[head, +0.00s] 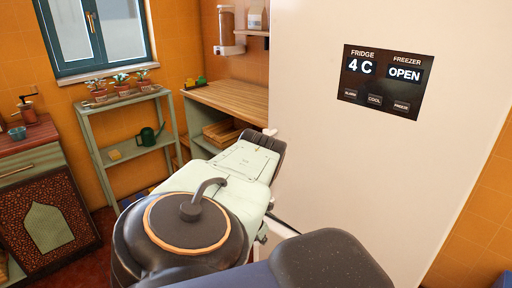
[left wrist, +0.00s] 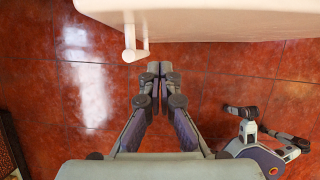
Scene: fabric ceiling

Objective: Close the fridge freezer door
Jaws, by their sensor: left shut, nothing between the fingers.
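The white fridge freezer (head: 400,160) fills the right half of the head view as a large flat face. Its black panel (head: 381,82) reads FRIDGE 4 C and FREEZER OPEN. In the left wrist view a pale door (left wrist: 220,20) crosses the top, with a pale handle (left wrist: 131,45) sticking out at its left. My left gripper (left wrist: 153,72) is shut and empty, its tips just below the door's edge and a little right of the handle; I cannot tell if they touch. In the head view my left arm largely hides the gripper.
A wooden counter (head: 232,98) stands left of the fridge. Further left are a green shelf (head: 140,148) with potted plants and a watering can, and a patterned cabinet (head: 48,195). Red tiled floor (left wrist: 90,90) lies clear left of the gripper.

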